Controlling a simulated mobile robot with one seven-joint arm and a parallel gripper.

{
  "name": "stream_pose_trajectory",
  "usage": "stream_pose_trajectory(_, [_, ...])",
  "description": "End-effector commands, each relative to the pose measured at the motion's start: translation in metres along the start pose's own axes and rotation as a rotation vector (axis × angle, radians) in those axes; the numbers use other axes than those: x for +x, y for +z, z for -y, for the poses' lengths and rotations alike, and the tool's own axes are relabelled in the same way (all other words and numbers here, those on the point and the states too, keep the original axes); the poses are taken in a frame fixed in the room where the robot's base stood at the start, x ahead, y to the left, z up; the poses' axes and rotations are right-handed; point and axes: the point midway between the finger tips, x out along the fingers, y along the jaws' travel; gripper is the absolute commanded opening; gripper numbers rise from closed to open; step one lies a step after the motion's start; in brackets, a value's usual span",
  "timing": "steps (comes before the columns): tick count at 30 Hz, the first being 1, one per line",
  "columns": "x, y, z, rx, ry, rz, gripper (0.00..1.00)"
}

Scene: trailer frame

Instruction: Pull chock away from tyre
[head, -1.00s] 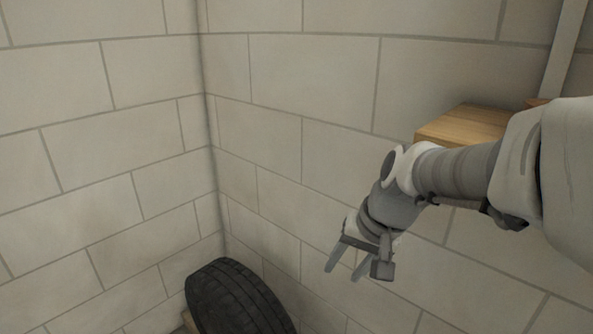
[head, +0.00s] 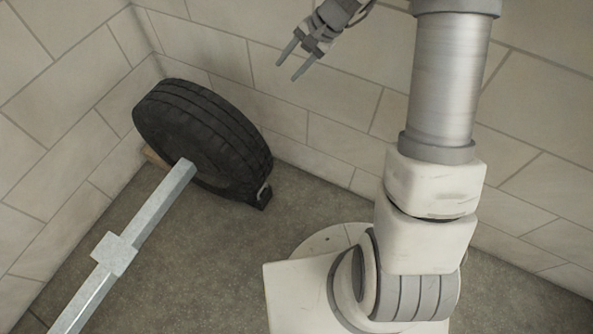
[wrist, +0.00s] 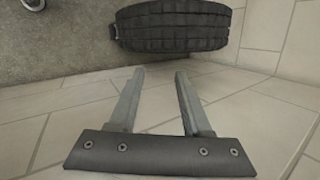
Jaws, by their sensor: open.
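The black tyre (head: 205,135) stands in the corner of the room and also shows at the top of the wrist view (wrist: 170,27). A small dark chock (head: 262,198) with a pale metal handle sits on the floor against the tyre's right lower side. My gripper (head: 286,69) is open and empty, raised above and to the right of the tyre, near the wall. Its two fingers (wrist: 158,72) are apart and touch nothing.
A grey metal beam (head: 115,250) runs from the lower left to the tyre's hub. A wooden block (head: 156,158) shows partly behind the tyre. Block walls (head: 330,90) stand close behind. The floor (head: 215,265) in front of the chock is clear.

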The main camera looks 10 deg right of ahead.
Motion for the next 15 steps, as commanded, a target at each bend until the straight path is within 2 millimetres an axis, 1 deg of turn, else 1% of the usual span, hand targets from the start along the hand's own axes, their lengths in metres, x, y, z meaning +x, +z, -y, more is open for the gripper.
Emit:
stream_pose_trajectory(1, [0.016, -0.009, -0.006, 0.037, -0.008, 0.013, 0.48])
stream_pose_trajectory(8, [0.075, -0.040, -0.025, 0.191, -0.053, 0.054, 0.48])
stream_pose_trajectory(15, [0.144, -0.069, -0.056, 0.371, -0.099, 0.092, 0.48])
